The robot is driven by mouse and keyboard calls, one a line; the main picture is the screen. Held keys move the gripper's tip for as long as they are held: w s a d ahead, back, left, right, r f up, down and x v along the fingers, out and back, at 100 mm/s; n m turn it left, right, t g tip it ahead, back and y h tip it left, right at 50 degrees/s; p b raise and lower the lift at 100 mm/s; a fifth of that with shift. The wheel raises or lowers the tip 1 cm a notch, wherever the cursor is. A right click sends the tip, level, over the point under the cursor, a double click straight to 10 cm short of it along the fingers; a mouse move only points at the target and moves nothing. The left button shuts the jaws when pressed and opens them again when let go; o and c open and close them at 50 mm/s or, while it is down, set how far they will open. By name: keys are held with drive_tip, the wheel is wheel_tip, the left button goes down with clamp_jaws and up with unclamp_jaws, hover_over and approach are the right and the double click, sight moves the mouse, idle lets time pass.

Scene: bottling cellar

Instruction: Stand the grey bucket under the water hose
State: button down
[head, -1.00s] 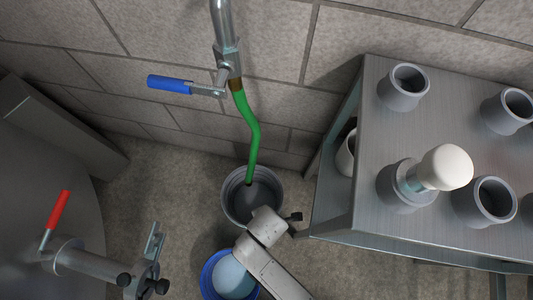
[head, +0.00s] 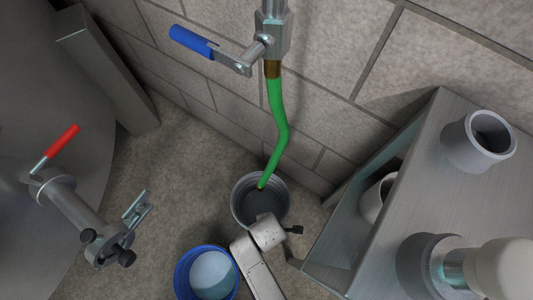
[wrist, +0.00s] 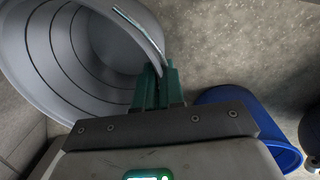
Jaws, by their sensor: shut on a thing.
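The grey bucket (head: 237,205) stands upright near the wall in the head view. The green water hose (head: 279,125) hangs from a wall pipe with a blue-handled valve (head: 230,60). Its lower end is over or just inside the bucket's mouth. My arm reaches the bucket's near side, and its wrist hides part of the near rim in the head view. In the wrist view the bucket (wrist: 55,60) fills the upper left. My gripper (wrist: 158,85) is shut on its rim. Whether the bucket's bottom touches the floor is hidden.
A blue bucket (head: 181,283) holding pale contents stands close by on the near left. A metal table (head: 395,220) with grey cups is on the right. A vat tap with a red handle (head: 62,143) juts out on the left. Bare floor lies between.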

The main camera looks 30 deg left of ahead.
drive_tip(key=shift+f, duration=0.2)
drive_tip(key=c, duration=1.2)
unclamp_jaws()
drive_tip(key=shift+c, duration=0.2)
drive_tip(key=shift+r, duration=0.1)
wheel_tip(320, 180, up, 12)
drive_tip(key=s+d+p, duration=0.1)
drive_tip(key=p, duration=0.6)
drive_tip(key=shift+s, duration=0.15)
